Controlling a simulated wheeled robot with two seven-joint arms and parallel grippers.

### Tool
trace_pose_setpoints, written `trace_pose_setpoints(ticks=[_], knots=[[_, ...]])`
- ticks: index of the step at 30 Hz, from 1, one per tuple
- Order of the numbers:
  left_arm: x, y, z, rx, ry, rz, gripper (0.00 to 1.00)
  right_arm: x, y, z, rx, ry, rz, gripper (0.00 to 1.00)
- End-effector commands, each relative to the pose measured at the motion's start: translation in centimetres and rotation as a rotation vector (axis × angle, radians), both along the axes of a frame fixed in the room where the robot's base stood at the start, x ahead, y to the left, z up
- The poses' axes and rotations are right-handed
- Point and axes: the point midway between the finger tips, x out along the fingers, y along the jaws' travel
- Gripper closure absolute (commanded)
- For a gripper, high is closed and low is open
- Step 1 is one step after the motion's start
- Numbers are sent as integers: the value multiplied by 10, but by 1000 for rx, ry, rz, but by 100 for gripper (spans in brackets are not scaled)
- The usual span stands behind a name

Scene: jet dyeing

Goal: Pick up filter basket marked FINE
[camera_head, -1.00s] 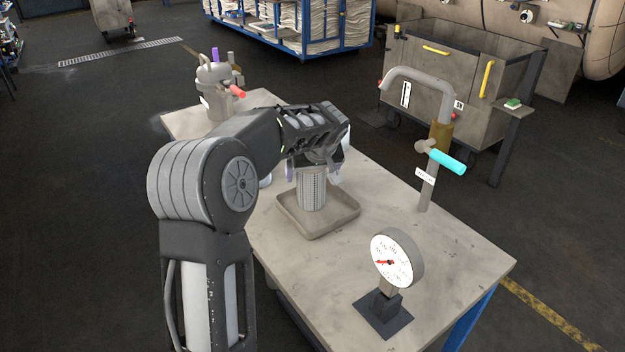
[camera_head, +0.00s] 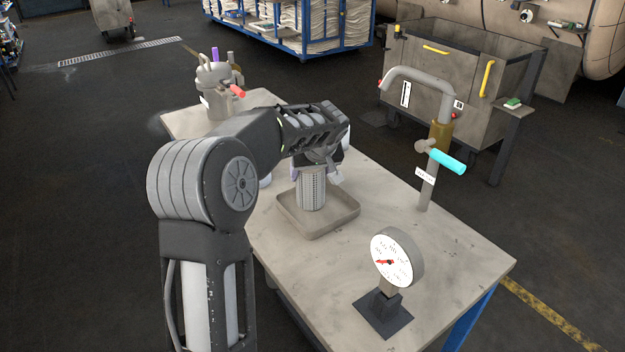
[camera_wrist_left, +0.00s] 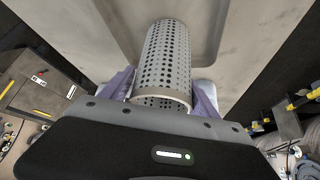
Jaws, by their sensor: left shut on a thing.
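A grey perforated filter basket (camera_head: 311,190) stands upright in or just over a shallow beige tray (camera_head: 318,231) on the table. My left gripper (camera_head: 315,170) is over it from above, its fingers at the basket's upper part. In the left wrist view the basket (camera_wrist_left: 167,62) lies between the two purplish fingers of my left gripper (camera_wrist_left: 160,92), which is shut on it. No FINE marking is readable on the basket. Whether its bottom touches the tray I cannot tell. My right gripper is not in view.
A round dial gauge (camera_head: 392,262) stands at the table's near right. A bent pipe with a cyan-handled valve (camera_head: 447,160) rises at the right edge. A grey vessel with a red handle (camera_head: 215,92) stands at the far left. Bare tabletop (camera_head: 430,235) lies right of the tray.

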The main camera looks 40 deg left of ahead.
Motion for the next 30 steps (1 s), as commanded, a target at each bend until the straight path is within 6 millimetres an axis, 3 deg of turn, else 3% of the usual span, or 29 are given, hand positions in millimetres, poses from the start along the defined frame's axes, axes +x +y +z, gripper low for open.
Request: trace_pose_setpoints(ticks=[8, 16, 30], knots=[[0, 0, 0, 1, 1, 1, 87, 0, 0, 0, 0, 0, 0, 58], [0, 1, 8, 1, -2, 2, 87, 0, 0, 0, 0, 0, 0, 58], [1, 0, 88, 1, -4, 1, 87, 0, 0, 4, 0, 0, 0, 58]])
